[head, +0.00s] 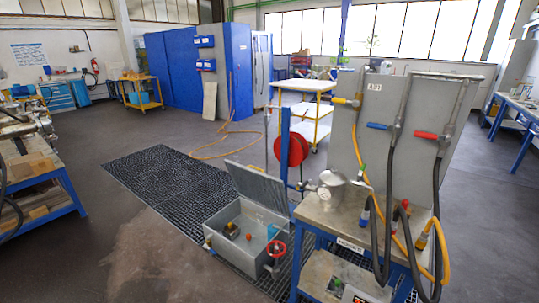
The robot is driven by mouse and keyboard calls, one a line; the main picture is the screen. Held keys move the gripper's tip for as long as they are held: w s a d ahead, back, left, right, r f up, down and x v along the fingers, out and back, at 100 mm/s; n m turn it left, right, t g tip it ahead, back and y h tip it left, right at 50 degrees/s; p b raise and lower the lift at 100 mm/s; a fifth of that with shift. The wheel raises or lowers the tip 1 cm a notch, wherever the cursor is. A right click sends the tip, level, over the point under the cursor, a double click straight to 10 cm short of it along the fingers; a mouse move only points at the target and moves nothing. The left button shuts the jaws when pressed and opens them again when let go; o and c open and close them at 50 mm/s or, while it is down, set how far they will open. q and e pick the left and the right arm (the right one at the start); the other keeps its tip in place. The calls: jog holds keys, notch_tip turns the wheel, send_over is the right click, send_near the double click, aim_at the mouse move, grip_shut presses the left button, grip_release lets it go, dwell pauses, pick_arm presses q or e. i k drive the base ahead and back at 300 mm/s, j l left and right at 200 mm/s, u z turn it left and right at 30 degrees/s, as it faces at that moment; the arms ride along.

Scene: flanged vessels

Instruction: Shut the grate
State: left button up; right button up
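A dark floor grate (170,178) lies flat along the floor, running from the left middle toward the bench at the right. On its near part stands an open grey metal box (232,252). The box's grey lid (258,185) is hinged at the back and stands raised and tilted. Inside the box are a dark fitting (231,231), a small orange piece and a teal piece. A red handwheel (277,247) is on the box's right side. I cannot tell whether the grate itself has an open panel. Neither of my grippers shows.
A bench (345,222) with a grey panel (388,125), hoses and a metal vessel (332,185) stands right of the box. A red hose reel (291,150) is behind it. A workbench (40,185) is at the left. An orange hose (225,135) lies on the floor. The floor front-left is clear.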

aim_at(243, 182)
jog(key=i+j+u, duration=0.35)
jog(key=u, duration=0.15)
jog(key=i+j+u, duration=0.15)
jog(key=i+u, duration=0.85)
jog(key=i+l+u, duration=0.1)
jog(key=i+u, duration=0.25)
jog(key=i, duration=0.5)
jog(key=i+j, duration=0.1)
jog(key=i, duration=1.5)
jog(key=i+z, duration=0.25)
jog(key=i, duration=0.15)
jog(key=i+z, duration=0.25)
jog(key=i, duration=0.2)
jog(key=i+l+z, duration=0.1)
jog(key=i+z, duration=0.35)
jog(key=i+j+z, duration=0.1)
jog(key=i+z, duration=0.3)
jog(key=i+l+z, duration=0.1)
jog(key=i+z, duration=0.35)
jog(key=i+j+z, duration=0.1)
jog(key=i+z, duration=0.35)
